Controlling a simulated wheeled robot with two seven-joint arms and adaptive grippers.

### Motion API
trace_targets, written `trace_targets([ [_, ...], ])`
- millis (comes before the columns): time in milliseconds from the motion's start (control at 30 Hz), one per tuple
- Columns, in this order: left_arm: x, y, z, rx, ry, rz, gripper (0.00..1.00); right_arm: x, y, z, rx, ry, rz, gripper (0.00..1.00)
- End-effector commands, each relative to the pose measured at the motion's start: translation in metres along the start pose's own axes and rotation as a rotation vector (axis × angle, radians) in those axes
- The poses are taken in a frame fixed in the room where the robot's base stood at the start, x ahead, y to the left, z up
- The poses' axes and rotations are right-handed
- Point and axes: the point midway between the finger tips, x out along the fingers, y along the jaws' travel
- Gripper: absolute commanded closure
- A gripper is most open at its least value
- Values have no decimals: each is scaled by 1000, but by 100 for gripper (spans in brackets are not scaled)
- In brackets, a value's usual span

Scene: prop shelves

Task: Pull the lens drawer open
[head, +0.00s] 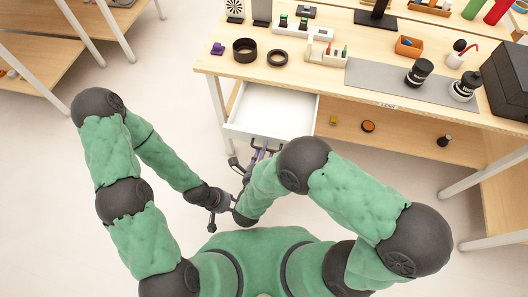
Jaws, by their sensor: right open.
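A white drawer (272,104) stands pulled out from under the left part of the wooden table in the head view. Its inside looks empty. A label reading LENS (388,105) is on the table's front edge, to the right of the drawer. My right gripper (259,150) is open at the drawer's front, partly hidden by my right arm. The drawer's handle cannot be made out, nor whether the fingers touch it. My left gripper (213,222) hangs lower and to the left, away from the drawer; its fingers are too small to read.
The table top (320,75) carries a black ring (245,50), a grey mat (375,78) with camera lenses, and a black case (505,80) at the right. A lower shelf (390,140) holds small items.

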Motion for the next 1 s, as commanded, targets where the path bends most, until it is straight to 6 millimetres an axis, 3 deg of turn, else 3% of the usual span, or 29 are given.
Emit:
trace_targets([
  [267,0,0,0,0,0,0,61,-8,-1,1,0,-3,-1,59],
  [700,0,0,0,0,0,0,61,-58,-1,2,-1,-5,-2,59],
  [1000,0,0,0,0,0,0,61,-74,0,0,1,-1,0,59],
])
